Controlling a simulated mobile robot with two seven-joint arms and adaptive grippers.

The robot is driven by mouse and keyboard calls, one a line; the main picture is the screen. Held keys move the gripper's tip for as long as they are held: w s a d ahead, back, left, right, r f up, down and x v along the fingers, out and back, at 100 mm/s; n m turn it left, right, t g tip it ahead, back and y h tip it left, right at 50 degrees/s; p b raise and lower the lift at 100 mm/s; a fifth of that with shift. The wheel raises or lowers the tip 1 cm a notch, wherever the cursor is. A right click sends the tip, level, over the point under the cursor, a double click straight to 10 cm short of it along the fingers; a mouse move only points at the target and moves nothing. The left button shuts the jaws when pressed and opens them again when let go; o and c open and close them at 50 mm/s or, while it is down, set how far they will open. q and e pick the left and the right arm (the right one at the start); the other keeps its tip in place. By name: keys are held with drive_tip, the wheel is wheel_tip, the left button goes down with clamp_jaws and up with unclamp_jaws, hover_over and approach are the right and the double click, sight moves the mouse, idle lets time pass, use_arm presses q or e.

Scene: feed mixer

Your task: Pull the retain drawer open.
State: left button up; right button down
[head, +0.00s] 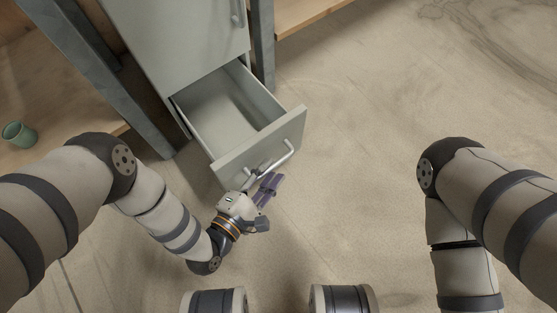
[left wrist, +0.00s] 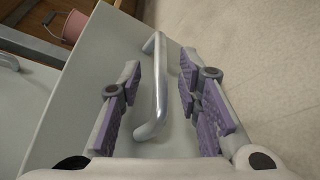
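The retain drawer (head: 228,161) is the lower drawer of a grey-green cabinet. It stands pulled well out, and its inside looks empty. Its silver bar handle (head: 276,163) is on the front panel. My left gripper (head: 266,203) is just in front of the panel, near the handle. In the left wrist view its purple-padded fingers (left wrist: 158,75) are apart, one on each side of the handle (left wrist: 160,88), with gaps visible. The drawer front (left wrist: 95,85) fills the left of that view. My right arm is at the right in the head view; its gripper is out of frame.
A closed drawer (head: 185,35) is above the open one. Dark metal posts (head: 262,45) flank the cabinet. A green cup (head: 19,134) is on a wooden shelf at left. A pink bucket (left wrist: 75,26) shows in the wrist view. The floor at right is clear.

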sight(272, 169)
use_arm(q)
drive_tip(key=shift+b+x, duration=0.45)
drive_tip(key=shift+x, duration=1.55)
clamp_jaws()
drive_tip(key=s+d, duration=0.1)
drive_tip(key=s, duration=0.1)
drive_tip(key=s+d, duration=0.2)
drive_tip(key=shift+s+d, duration=0.1)
drive_tip(key=shift+s, duration=0.1)
unclamp_jaws()
